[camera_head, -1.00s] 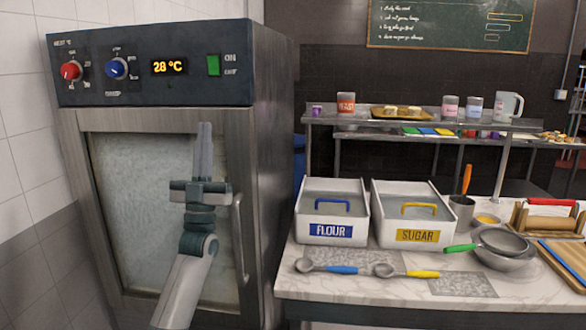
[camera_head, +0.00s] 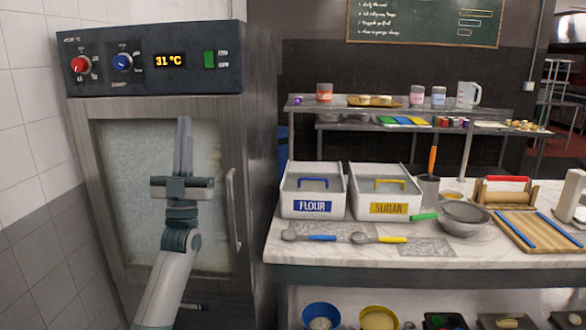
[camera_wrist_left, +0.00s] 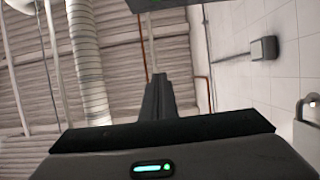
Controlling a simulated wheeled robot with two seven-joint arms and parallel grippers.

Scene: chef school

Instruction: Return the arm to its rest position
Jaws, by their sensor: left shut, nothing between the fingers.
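My left gripper (camera_head: 183,148) is raised in front of the proofing cabinet's glass door (camera_head: 155,200), with its fingers pointing up. The fingers are together and hold nothing. In the left wrist view the shut fingers (camera_wrist_left: 158,95) point toward the ceiling, with a corrugated roof and a white duct behind. The cabinet (camera_head: 160,60) has a red knob, a blue knob, a green switch and a display reading 31 °C. Its door looks shut. My right gripper is not in view.
A marble counter (camera_head: 330,258) stands right of the cabinet, with a flour bin (camera_head: 312,207), a sugar bin (camera_head: 387,208), two measuring spoons, a bowl (camera_head: 464,220) and a wooden board (camera_head: 530,236). Coloured bowls sit on a shelf below. A tiled wall (camera_head: 30,170) is at left.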

